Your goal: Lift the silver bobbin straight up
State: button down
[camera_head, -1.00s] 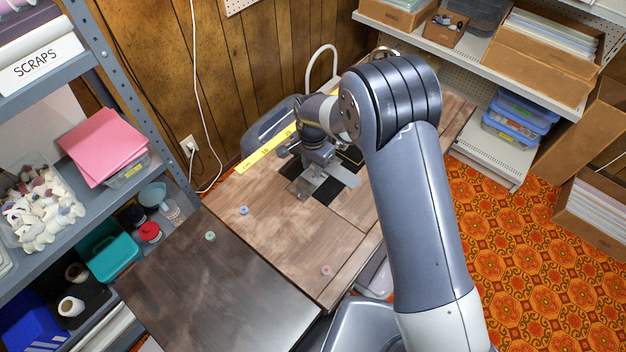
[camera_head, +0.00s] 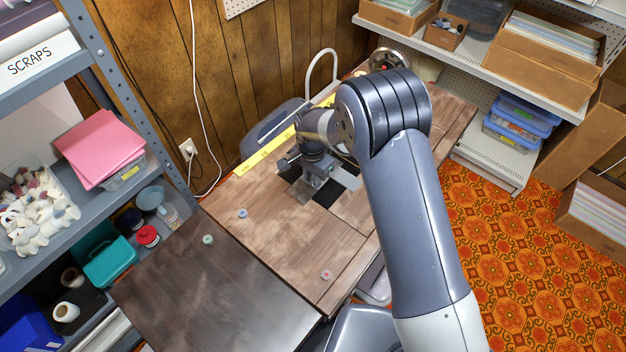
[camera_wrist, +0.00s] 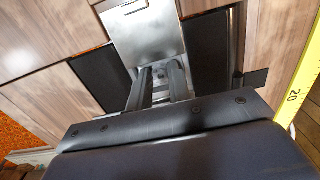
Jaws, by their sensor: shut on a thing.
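My gripper (camera_head: 304,189) points down over the metal middle of the wooden sewing table. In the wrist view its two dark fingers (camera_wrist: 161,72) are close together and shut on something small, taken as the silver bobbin. The bobbin is mostly hidden between the fingers, and I cannot tell whether it is clear of the surface below. A silver metal plate (camera_wrist: 145,33) lies just beyond the fingertips, with dark recesses (camera_wrist: 100,77) on either side.
A yellow measuring tape (camera_head: 262,154) runs along the table's back edge. Blue (camera_head: 242,213), green (camera_head: 207,239) and red (camera_head: 326,275) bobbins lie apart on the wood. A grey shelf (camera_head: 90,205) stands at the left.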

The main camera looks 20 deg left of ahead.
notch_tip(320, 180, up, 21)
jog(key=p, duration=1)
jog(key=shift+f, duration=0.2)
